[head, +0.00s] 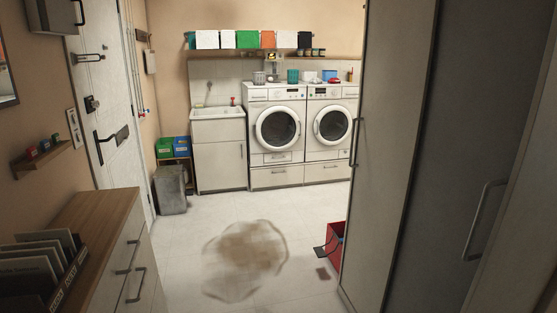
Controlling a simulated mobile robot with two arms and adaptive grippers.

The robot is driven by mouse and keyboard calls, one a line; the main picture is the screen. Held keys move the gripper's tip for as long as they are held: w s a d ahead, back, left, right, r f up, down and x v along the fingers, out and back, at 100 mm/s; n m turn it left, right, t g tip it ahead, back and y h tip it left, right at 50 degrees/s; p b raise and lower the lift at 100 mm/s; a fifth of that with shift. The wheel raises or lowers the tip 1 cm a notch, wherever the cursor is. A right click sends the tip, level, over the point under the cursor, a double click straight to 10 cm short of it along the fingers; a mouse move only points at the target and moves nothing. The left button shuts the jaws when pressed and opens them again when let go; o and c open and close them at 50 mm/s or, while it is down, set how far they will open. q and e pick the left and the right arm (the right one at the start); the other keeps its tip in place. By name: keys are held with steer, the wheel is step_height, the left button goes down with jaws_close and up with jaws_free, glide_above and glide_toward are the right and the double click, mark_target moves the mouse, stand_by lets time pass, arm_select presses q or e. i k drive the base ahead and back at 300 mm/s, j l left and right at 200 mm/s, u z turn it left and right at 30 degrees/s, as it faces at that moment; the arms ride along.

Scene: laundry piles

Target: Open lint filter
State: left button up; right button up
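Two white front-loading machines stand side by side against the far wall: a left machine (259,96) and a right machine (346,96). Both round doors look shut. The left machine has a low front panel (277,157) with a small handle, and it looks closed. The right machine has a small square at its lower right front. I cannot tell which part is the lint filter or which machine is the dryer. Drawers (277,177) under both machines are shut. Neither of my grippers shows in the head view.
A brown stain or puddle (245,258) lies on the floor ahead. A red box (335,240) sits beside the tall cabinet (390,150) at right. A wooden-topped drawer unit (105,212) stands at left. A grey bin (171,190) is near the sink cabinet (219,165). The middle floor is otherwise open.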

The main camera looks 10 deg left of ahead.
mark_target(268, 158)
steer(key=i+l+u, duration=0.15)
steer(key=i, duration=1.05)
steer(key=i+j+u, duration=0.15)
steer(key=i+u, duration=0.2)
steer(key=i, duration=0.9)
steer(key=i+l+u, duration=0.15)
steer(key=i+u, duration=0.15)
steer(key=i, duration=1.65)
steer(key=i+j+z, duration=0.1)
steer(key=i, duration=0.6)
steer(key=i+j+z, duration=0.1)
steer(key=i, duration=0.6)
steer(key=i+l+z, duration=0.1)
steer(key=i+l, duration=0.25)
steer(key=i, duration=0.15)
steer(key=i+l+z, duration=0.1)
steer(key=i+l, duration=0.2)
steer(key=i, duration=0.2)
